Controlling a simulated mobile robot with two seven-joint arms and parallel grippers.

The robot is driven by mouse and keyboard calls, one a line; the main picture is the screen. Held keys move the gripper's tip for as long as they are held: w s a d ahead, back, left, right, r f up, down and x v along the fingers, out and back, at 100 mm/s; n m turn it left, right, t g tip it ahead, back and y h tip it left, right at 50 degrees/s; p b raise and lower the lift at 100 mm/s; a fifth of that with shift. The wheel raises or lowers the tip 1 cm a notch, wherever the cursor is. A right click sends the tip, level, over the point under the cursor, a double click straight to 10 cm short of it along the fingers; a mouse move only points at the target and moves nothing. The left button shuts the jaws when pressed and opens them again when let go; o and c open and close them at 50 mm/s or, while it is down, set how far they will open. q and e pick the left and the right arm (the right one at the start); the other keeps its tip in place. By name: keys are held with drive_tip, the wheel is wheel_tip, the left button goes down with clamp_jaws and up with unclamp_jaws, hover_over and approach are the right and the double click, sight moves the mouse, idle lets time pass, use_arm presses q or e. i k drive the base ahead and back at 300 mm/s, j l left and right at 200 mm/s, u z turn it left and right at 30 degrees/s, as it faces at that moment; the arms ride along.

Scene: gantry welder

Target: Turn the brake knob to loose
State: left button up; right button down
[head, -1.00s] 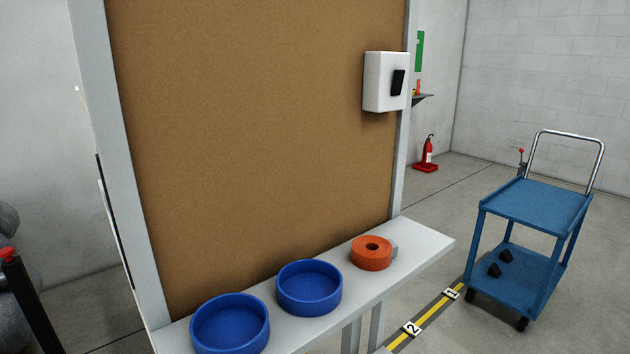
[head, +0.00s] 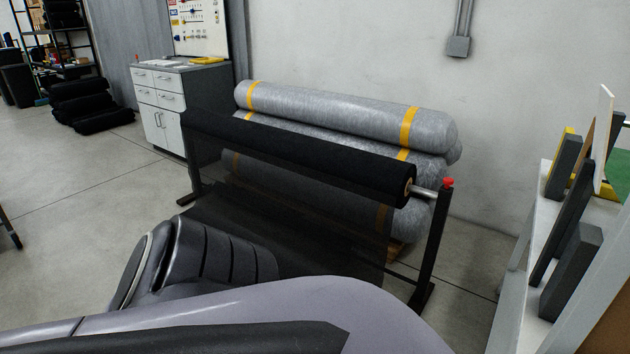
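A small red knob (head: 448,183), which looks like the brake knob, sits on top of the right post (head: 431,245) of a black roll stand. Its setting cannot be read at this size. A black fabric roll (head: 300,155) lies on a shaft (head: 424,191) between the stand's posts, with a dark sheet hanging below it. The shaft end meets the post just under the knob. Links of my own arm fill the bottom of the head view. Neither of my grippers shows, and nothing of mine touches the knob.
Grey rolls with yellow bands (head: 345,112) are stacked behind the stand by the wall. A white shelf (head: 540,225) with dark upright blocks (head: 572,270) stands at the right. A drawer cabinet (head: 175,105) is at the back left.

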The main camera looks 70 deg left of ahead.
sight(448, 181)
drive_tip(key=u, duration=2.5)
drive_tip(key=i+z, duration=0.45)
drive_tip(key=i+j+z, duration=0.1)
drive_tip(key=i+z, duration=0.3)
drive_tip(key=i+j+z, duration=0.25)
drive_tip(key=z, duration=0.2)
drive_tip(key=i+j+z, duration=0.65)
drive_tip(key=j+z, duration=0.25)
drive_tip(key=i+j+z, duration=0.15)
drive_tip(key=j+z, duration=0.25)
